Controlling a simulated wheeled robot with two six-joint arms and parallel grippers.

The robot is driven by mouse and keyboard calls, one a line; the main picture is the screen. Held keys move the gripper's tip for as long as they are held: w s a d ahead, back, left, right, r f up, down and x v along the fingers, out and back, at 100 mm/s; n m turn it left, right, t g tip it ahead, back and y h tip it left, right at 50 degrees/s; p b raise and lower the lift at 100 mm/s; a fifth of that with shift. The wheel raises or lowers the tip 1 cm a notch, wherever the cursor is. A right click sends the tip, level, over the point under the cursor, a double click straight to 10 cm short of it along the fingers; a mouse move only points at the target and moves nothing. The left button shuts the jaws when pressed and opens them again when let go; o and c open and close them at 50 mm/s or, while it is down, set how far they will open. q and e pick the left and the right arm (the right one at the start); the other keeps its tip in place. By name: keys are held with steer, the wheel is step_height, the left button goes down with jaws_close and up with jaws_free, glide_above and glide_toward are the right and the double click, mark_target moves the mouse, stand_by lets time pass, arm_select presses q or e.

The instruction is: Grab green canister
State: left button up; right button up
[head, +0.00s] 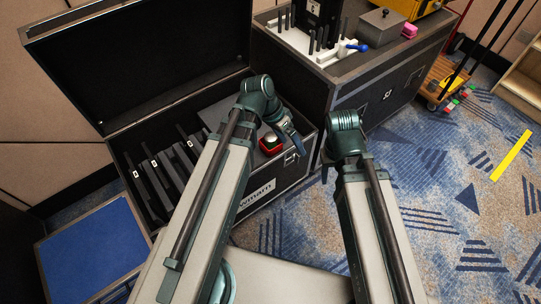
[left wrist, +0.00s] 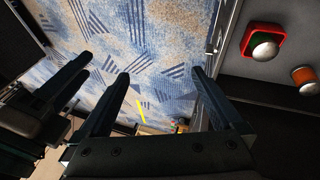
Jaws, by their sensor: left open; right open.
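A red holder with a pale rounded top (head: 271,142) sits in the open black case (head: 295,176), and the left wrist view also shows this red holder (left wrist: 264,45) at upper right. A small orange canister with a pale end (left wrist: 305,78) lies below it there. My left gripper (head: 296,143) is open and empty, just right of the red holder at the case's right end. Its spread fingers (left wrist: 161,74) have carpet behind them. My right gripper (head: 326,170) is open, mostly hidden beside its wrist.
The case's raised lid (head: 130,60) stands behind; several dark slabs (head: 160,180) fill its left part. A second case (head: 385,85) carries a white rack, a grey box (head: 380,24) and a pink item (head: 409,31). A blue-topped box (head: 90,255) is at left. Carpet at right is mostly clear.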

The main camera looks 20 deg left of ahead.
arm_select(q)
steer(key=w+a+f+m+t+h+b, duration=0.15)
steer(key=w+a+f+b, duration=0.25)
steer(key=f+b, duration=0.4)
steer(key=w+a+f+m+t+h+b, duration=0.1)
steer(key=w+a+f+t+h+b, duration=0.25)
steer(key=f+b, duration=0.5)
steer(key=t+b, duration=0.4)
steer(key=b, duration=0.9)
glide_toward(266, 138)
step_height(266, 138, down, 2)
steer(key=w, duration=0.2)
steer(key=shift+m+h, duration=0.3)
steer(key=shift+m, duration=0.05)
steer(key=shift+s+d+b+x, duration=0.15)
steer(key=shift+b+x, duration=0.3)
steer(key=shift+x, duration=0.95)
steer(key=shift+s+d+b+x, duration=0.2)
steer(key=shift+b+x, duration=0.25)
steer(key=shift+x, duration=0.95)
steer(key=shift+s+d+b+x, duration=0.15)
steer(key=shift+b+x, duration=0.3)
steer(key=shift+x, duration=0.95)
steer(key=shift+a, duration=0.1)
steer(key=c, duration=1.5)
steer(key=shift+c, duration=0.2)
step_height(266, 138, up, 10)
steer(key=p, duration=1)
steer(key=shift+r, duration=0.15)
